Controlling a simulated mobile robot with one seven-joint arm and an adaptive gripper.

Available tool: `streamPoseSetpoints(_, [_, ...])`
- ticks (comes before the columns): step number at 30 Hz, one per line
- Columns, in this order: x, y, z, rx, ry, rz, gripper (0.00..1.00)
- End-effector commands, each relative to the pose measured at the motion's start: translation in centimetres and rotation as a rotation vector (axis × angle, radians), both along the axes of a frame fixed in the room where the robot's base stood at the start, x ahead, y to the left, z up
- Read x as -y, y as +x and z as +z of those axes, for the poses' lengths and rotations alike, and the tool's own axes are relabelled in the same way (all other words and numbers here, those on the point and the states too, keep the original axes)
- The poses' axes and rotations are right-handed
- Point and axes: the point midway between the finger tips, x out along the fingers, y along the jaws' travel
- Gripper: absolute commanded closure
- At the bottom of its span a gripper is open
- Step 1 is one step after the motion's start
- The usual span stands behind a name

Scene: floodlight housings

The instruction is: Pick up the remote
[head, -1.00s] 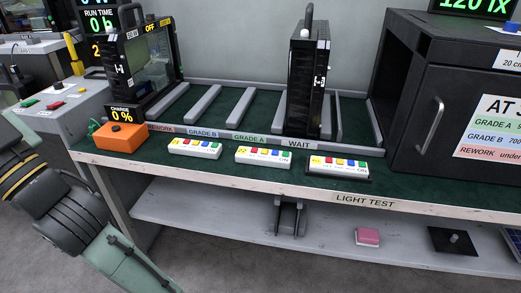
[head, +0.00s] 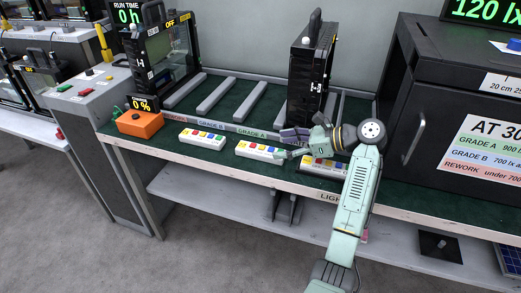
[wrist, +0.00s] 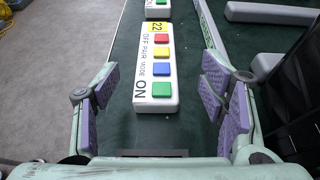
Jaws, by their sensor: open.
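Three white remotes with coloured buttons lie in a row along the bench's front edge: a left one (head: 202,139), a middle one (head: 260,151) and a right one (head: 322,168), partly hidden by my arm. My gripper (head: 287,144) is open and empty at the right end of the middle remote. In the wrist view, my gripper (wrist: 163,98) has its purple-padded fingers spread wide. The middle remote (wrist: 151,106), marked 22, lies ahead with its ON end nearest, between the lines of the fingers. The left remote (wrist: 158,9) shows beyond it.
The orange charger box (head: 139,123) stands at the left. A black floodlight housing (head: 309,75) stands in the rack just behind my gripper. The large dark test box (head: 425,100) is at the right. A grey shelf (head: 200,190) runs below the bench.

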Motion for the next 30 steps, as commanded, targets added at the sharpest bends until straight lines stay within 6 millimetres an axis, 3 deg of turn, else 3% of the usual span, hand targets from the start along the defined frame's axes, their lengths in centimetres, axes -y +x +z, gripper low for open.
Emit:
streamPoseSetpoints(13, [-5.4,1.2,-2.2,0.003,-0.002,0.002,0.35])
streamPoseSetpoints(22, [-5.8,1.4,-2.5,0.005,-0.003,0.0,0.35])
streamPoseSetpoints(30, [-5.8,1.4,-2.5,0.005,-0.003,-0.001,0.52])
